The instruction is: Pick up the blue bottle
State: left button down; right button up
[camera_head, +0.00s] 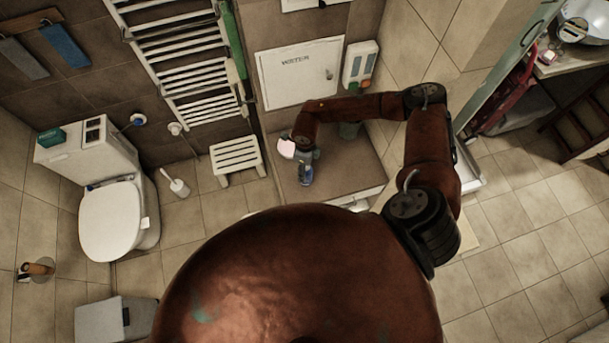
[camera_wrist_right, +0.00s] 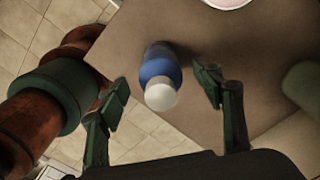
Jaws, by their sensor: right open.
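The blue bottle (camera_head: 305,176) stands on the brown counter near its front edge. In the right wrist view I see the blue bottle (camera_wrist_right: 158,68) from above, with its white cap towards the camera. My right gripper (camera_wrist_right: 163,95) is open, with one green finger on each side of the bottle and a visible gap on both sides. In the head view my right arm reaches in from the right and its gripper (camera_head: 305,154) is small and partly hidden beside the bottle. My left gripper is not in view.
A pale pink-white dish (camera_head: 287,148) lies just left of my gripper on the counter (camera_head: 345,172). A white stool (camera_head: 237,157) and a toilet (camera_head: 112,218) are to the left. The counter's front right is clear.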

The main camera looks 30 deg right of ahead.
notch_tip(320, 180, down, 4)
jog(key=shift+d+f+b, duration=0.1)
jog(key=shift+f+b, duration=0.05)
jog(key=shift+b, duration=0.9)
jog(key=shift+s, duration=0.1)
jog(key=shift+c, duration=0.8)
grip_shut()
